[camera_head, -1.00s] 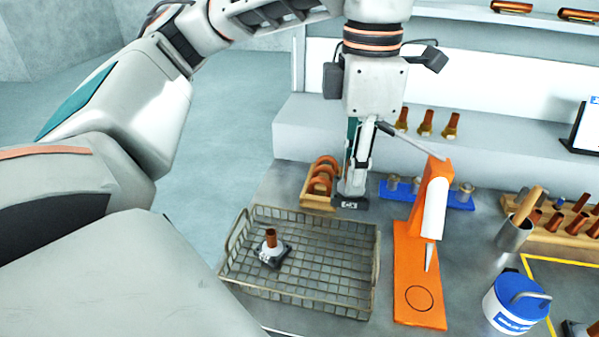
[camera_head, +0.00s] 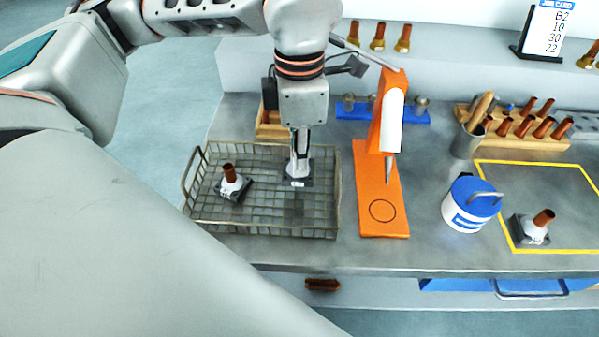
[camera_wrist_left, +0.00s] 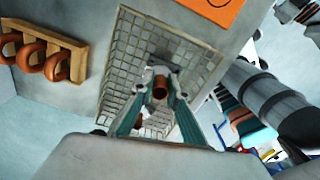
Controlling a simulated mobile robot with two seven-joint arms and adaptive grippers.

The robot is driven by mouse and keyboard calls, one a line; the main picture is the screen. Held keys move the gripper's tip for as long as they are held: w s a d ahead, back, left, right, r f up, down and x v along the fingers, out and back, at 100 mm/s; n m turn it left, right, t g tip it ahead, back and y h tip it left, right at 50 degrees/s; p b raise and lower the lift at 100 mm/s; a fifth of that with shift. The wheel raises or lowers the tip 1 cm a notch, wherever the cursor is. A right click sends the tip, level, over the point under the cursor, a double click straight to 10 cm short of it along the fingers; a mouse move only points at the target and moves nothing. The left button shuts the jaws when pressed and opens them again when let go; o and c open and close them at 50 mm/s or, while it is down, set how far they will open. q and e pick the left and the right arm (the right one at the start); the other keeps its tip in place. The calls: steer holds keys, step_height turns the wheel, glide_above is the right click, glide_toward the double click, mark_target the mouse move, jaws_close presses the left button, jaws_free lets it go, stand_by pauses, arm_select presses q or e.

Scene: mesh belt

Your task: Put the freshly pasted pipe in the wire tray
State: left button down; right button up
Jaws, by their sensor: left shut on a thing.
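The wire tray (camera_head: 262,234) lies on the bench in the head view. A copper pipe in a white fitting on a dark square base (camera_head: 232,184) stands in its left part. My left gripper (camera_head: 298,168) points down over the tray's right part, shut on a copper pipe piece (camera_wrist_left: 160,86). Its dark square base (camera_head: 310,182) shows below the fingers, where the fingers hide most of the pipe. A shadow lies on the mesh in front of it; I cannot tell whether the base touches the mesh. My right gripper is not in view.
An orange press stand (camera_head: 378,205) is right of the tray. Further right are a blue-lidded tub (camera_head: 470,206), a steel cup with brushes (camera_head: 466,142) and another pipe on a base (camera_head: 536,229) inside a yellow outline. A wooden rack (camera_wrist_left: 72,58) stands beside the tray.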

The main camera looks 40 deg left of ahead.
arm_select(q)
steer(key=shift+f, duration=2.4)
steer(key=shift+f, duration=0.2)
steer(key=c, duration=2)
jaws_free()
steer(key=shift+r, duration=0.1)
step_height(320, 180, up, 12)
steer(key=shift+r+p, duration=0.1)
steer(key=shift+p, duration=0.2)
